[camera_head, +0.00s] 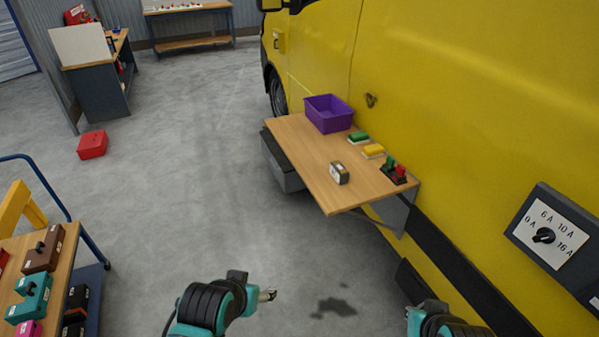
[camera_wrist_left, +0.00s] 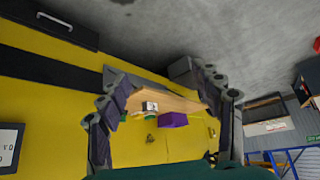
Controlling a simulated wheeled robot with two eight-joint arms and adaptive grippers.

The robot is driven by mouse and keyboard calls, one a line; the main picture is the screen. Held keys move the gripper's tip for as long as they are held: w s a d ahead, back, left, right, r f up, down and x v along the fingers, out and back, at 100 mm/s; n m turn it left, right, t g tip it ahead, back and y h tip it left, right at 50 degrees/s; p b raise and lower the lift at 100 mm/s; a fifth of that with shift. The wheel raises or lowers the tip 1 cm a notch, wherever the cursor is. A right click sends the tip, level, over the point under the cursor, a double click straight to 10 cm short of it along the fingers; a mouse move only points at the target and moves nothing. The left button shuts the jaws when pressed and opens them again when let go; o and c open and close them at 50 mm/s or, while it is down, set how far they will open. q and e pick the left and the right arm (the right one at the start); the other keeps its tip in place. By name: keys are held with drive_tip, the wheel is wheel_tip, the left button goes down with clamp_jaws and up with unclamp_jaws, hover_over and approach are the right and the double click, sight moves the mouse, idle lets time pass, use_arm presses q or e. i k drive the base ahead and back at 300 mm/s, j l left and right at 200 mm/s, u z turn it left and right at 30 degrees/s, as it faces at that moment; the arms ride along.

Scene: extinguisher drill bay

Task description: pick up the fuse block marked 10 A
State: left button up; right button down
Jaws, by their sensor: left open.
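No block's marking is readable here, so I cannot tell which is the 10 A fuse block. A small dark grey block with a pale label (camera_head: 338,173) stands near the front edge of the wooden fold-out table (camera_head: 300,160); it shows small in the left wrist view (camera_wrist_left: 150,106). On the cart at left are labelled blocks: brown (camera_head: 43,250), teal (camera_head: 30,299), pink (camera_head: 28,328) and black. My left gripper (camera_head: 268,294) is open and empty, well short of the table; its spread fingers frame the left wrist view (camera_wrist_left: 165,88). My right arm shows at the bottom edge, its fingertips unseen.
The table also holds a purple bin (camera_head: 329,112), green (camera_head: 358,137) and yellow (camera_head: 373,151) pads and a red-green item (camera_head: 394,171). The yellow van (camera_head: 450,90) stands behind it. A dial panel (camera_head: 550,237) is at right. A red box (camera_head: 92,145) lies on open floor.

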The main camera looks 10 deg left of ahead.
sight(337, 170)
drive_tip(key=i+l+z, duration=0.25)
drive_tip(key=i, duration=0.45)
drive_tip(key=i+l+z, duration=0.1)
drive_tip(key=i+z, duration=0.2)
drive_tip(key=i, duration=0.45)
